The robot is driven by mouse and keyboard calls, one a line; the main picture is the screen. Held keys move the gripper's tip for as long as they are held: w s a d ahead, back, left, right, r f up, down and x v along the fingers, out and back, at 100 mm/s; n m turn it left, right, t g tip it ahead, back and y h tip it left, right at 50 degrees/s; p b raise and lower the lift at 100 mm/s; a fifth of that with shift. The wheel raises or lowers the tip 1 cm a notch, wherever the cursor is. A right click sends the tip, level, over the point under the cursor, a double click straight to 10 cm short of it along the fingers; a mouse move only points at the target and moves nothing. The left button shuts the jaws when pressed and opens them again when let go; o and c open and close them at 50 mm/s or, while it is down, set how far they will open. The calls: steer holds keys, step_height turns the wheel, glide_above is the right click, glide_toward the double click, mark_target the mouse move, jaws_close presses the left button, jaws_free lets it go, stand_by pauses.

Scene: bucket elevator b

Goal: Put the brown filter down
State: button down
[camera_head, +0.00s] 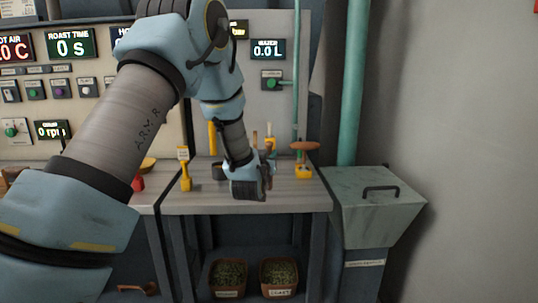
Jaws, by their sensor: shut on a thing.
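My gripper (266,179) is low over the grey worktop (230,203), near its middle. It is shut on a small dark brownish thing, which I take for the brown filter. The jaws and wrist hide most of it, so I cannot make out its shape. I cannot tell whether it touches the worktop.
A yellow scoop-like tool (185,178) stands at the worktop's left. A brown-topped item with a yellow base (304,160) stands at the back right. A green-grey lidded bin (375,200) adjoins on the right. Two bins of green beans (279,277) sit below. The worktop's front is clear.

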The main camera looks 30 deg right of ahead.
steer(key=shift+f, duration=0.1)
steer(key=c, duration=0.8)
jaws_free()
steer(key=shift+o, duration=0.2)
steer(key=shift+r, duration=0.25)
steer(key=b+v, duration=0.3)
steer(key=v, duration=0.9)
